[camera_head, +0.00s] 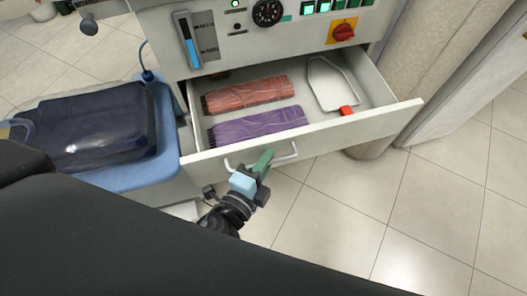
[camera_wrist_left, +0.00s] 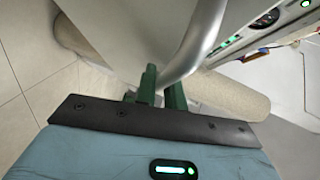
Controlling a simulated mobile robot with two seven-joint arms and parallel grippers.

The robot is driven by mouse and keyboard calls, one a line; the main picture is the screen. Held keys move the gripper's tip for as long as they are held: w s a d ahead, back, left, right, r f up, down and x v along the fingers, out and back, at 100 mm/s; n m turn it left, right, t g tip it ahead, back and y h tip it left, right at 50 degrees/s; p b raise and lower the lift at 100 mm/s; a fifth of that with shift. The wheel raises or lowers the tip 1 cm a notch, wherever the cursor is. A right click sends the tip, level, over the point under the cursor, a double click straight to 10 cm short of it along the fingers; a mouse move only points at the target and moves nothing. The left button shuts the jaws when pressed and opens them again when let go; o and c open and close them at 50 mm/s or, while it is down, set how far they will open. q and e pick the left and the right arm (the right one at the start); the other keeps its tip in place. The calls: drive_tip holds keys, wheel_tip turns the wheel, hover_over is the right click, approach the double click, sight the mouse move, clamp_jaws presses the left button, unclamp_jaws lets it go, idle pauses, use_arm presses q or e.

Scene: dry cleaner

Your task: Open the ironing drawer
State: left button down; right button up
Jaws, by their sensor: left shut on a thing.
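The ironing drawer (camera_head: 365,128) is pulled out from the grey machine in the head view, and its inside is visible. A red folded cloth (camera_head: 248,95), a purple folded cloth (camera_head: 258,124) and a pale iron-shaped rest (camera_head: 330,84) with a red tip lie in it. My left gripper (camera_head: 262,163) is shut on the drawer's handle (camera_head: 289,155), near the handle's middle. In the left wrist view the green fingers (camera_wrist_left: 160,90) close around the metal handle bar (camera_wrist_left: 190,50). My right gripper is not in view.
A beige column (camera_head: 425,65) stands to the right. The tiled floor (camera_head: 350,215) in front is clear.

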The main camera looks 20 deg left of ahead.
use_arm(q)
drive_tip(key=s+d, duration=0.1)
drive_tip(key=s, duration=0.1)
drive_tip(key=shift+s+d, duration=0.3)
drive_tip(key=shift+d, duration=0.1)
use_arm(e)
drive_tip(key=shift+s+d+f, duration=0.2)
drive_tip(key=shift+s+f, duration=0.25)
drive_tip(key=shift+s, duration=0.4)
use_arm(q)
drive_tip(key=c, duration=1.8)
unclamp_jaws()
drive_tip(key=shift+o, duration=0.2)
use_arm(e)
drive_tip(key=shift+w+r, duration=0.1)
use_arm(q)
drive_tip(key=shift+s+a, duration=0.1)
drive_tip(key=shift+s, duration=0.05)
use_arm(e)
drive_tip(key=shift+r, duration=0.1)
